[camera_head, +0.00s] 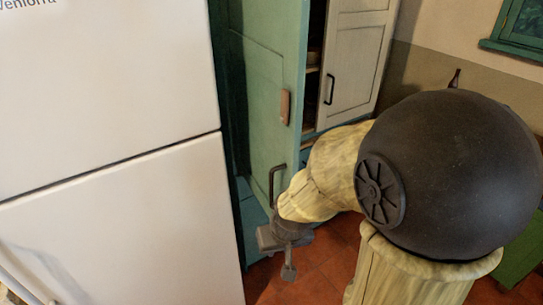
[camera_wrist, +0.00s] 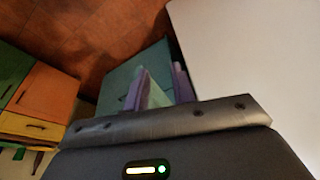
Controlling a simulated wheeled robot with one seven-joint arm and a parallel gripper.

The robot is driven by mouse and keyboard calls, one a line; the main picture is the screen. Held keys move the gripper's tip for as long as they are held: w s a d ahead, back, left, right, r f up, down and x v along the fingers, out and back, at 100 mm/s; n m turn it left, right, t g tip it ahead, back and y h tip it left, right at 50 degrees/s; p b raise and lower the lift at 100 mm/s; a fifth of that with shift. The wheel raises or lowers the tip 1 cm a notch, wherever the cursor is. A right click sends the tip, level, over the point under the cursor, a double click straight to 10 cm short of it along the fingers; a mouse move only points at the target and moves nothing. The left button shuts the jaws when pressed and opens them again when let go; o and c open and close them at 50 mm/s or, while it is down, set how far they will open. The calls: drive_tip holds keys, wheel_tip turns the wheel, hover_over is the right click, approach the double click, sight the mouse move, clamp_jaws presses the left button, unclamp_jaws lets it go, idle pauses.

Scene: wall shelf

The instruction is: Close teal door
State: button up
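The teal door (camera_head: 262,70) stands open on the tall cabinet, its face turned toward me. It has a dark bar handle (camera_head: 277,185) low down and a small wooden piece (camera_head: 284,107) near its edge. My gripper (camera_head: 288,271) points down near the door's lower end, below the handle. In the wrist view the fingers of my gripper (camera_wrist: 162,85) are apart, with a teal surface (camera_wrist: 133,72) beyond them. A pale green strip shows between the fingers; I cannot tell whether it is the door. My arm hides the cabinet's lower right part.
A white fridge (camera_head: 105,160) stands close on the left and fills the right of the wrist view (camera_wrist: 260,50). A white cabinet door (camera_head: 357,60) is right of the teal one. The tiled floor (camera_head: 325,262) is clear below. An orange cabinet (camera_wrist: 45,95) shows in the wrist view.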

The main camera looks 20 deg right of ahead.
drive_tip(key=w+a+r+m+t+h+p, duration=0.2)
drive_tip(key=w+a+r+m+t+p, duration=0.3)
drive_tip(key=w, duration=0.4)
drive_tip(key=w+a+r+m+t+h+p, duration=0.25)
drive_tip(key=w+a+r, duration=0.35)
drive_tip(key=w, duration=0.4)
drive_tip(key=s+a+m+g+h, duration=0.3)
drive_tip(key=s+m+h, duration=0.3)
drive_tip(key=s+h, duration=0.6)
drive_tip(key=shift+s+a+f+g, duration=0.4)
drive_tip(key=shift+s+g, duration=0.15)
drive_tip(key=shift+s, duration=0.5)
drive_tip(key=shift+w+d, duration=0.1)
drive_tip(key=shift+d, duration=0.05)
drive_tip(key=p, duration=0.5)
hover_over(272, 204)
drive_tip(key=shift+w, duration=0.3)
